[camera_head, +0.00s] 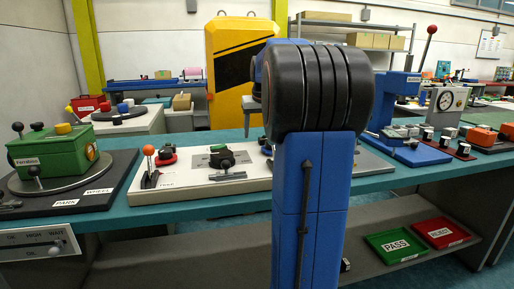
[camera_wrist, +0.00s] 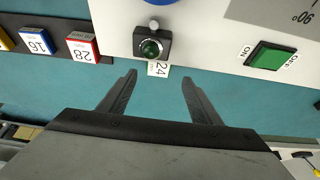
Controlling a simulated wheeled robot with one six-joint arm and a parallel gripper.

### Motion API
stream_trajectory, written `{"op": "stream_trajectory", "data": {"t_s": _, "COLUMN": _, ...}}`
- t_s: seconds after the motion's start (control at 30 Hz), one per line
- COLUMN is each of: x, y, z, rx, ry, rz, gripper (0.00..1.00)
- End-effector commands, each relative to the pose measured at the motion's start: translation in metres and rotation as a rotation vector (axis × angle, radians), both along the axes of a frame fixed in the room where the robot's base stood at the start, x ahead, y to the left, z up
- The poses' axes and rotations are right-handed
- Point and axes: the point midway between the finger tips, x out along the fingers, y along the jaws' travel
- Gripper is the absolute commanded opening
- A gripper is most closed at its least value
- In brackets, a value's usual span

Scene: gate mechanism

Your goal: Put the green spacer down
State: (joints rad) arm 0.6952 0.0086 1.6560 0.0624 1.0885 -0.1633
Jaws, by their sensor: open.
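My gripper (camera_wrist: 159,77) is open in the wrist view, with nothing between its two dark fingers. Just beyond the fingertips a small dark holder (camera_wrist: 139,41) stands at the edge of a white board, with a round green piece (camera_wrist: 151,48) in it. This may be the green spacer, but I cannot be sure. A tag reading 24 (camera_wrist: 158,69) lies beside the holder, between the fingertips and the green piece. In the head view my arm hides the gripper. A small green part (camera_head: 218,147) shows there on the white board (camera_head: 185,181).
A green ON/OFF switch (camera_wrist: 266,56) is at the right in the wrist view. Blocks marked 16 (camera_wrist: 36,41) and 28 (camera_wrist: 82,46) are at the left. In the head view a green box (camera_head: 52,150) stands left; PASS (camera_head: 393,246) and REJECT (camera_head: 441,233) trays lie low right.

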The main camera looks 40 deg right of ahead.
Motion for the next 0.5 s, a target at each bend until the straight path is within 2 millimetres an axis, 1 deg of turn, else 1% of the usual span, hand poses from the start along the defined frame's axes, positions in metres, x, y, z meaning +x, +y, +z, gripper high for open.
{"op": "stream_trajectory", "data": {"t_s": 0.17, "x": 0.001, "y": -0.002, "z": -0.012, "rx": 0.001, "ry": 0.001, "rz": 0.000, "gripper": 0.58}}
{"op": "stream_trajectory", "data": {"t_s": 0.4, "x": 0.008, "y": -0.009, "z": -0.044, "rx": 0.002, "ry": 0.002, "rz": 0.000, "gripper": 0.58}}
{"op": "stream_trajectory", "data": {"t_s": 0.5, "x": 0.010, "y": -0.010, "z": -0.049, "rx": 0.001, "ry": 0.001, "rz": 0.000, "gripper": 0.58}}
